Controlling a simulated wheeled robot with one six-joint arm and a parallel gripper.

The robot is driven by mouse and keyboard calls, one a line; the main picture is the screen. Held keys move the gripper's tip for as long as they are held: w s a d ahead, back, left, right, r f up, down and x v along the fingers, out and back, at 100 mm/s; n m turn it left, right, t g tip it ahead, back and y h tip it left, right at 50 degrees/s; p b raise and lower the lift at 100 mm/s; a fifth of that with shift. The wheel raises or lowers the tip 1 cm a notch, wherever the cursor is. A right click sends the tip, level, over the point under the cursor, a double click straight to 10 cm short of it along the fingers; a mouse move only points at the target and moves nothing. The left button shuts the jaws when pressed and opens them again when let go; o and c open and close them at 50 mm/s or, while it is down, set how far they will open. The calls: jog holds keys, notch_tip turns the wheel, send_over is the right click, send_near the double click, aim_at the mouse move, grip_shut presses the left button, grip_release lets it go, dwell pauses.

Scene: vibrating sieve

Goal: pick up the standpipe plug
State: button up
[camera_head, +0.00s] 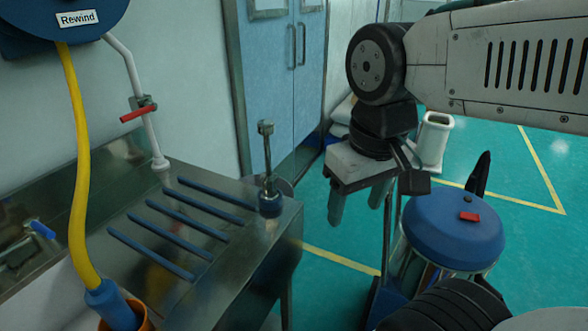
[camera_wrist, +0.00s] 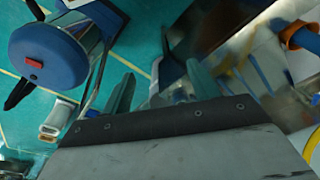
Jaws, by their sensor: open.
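An upright metal rod with a small knob on top and a round blue base, which looks like the standpipe plug (camera_head: 267,172), stands near the right end of the steel counter (camera_head: 262,232) in the head view. My gripper (camera_head: 358,208) hangs in the air to the right of it, past the counter's edge, with its fingers pointing down. The two fingers are apart with nothing between them. In the wrist view both fingertips (camera_wrist: 161,88) show, spread apart. I cannot make out the plug in the wrist view.
Several blue bars (camera_head: 168,235) lie on the counter left of the rod. A yellow hose (camera_head: 76,170) runs into an orange pot (camera_head: 139,319) at the front left. A blue-lidded drum (camera_head: 450,235) stands right of my gripper. Blue doors (camera_head: 277,85) are behind.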

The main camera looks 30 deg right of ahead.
jog(key=w+r+m, duration=0.1)
jog(key=w+r, duration=0.2)
jog(key=w, duration=0.4)
jog(key=w+r, duration=0.3)
jog(key=w, duration=0.5)
jog(key=m+g, duration=0.1)
send_over(266, 134)
jog(key=d, duration=0.2)
jog(key=shift+w+a, duration=0.2)
jog(key=shift+w, duration=0.25)
jog(key=shift+w+f, duration=0.2)
jog(key=shift+w, duration=0.05)
jog(key=shift+w+f, duration=0.1)
jog(key=shift+f, duration=0.25)
jog(key=f, duration=0.6)
jog(key=shift+w+a+f, duration=0.1)
jog(key=shift+a+f, duration=0.3)
grip_shut()
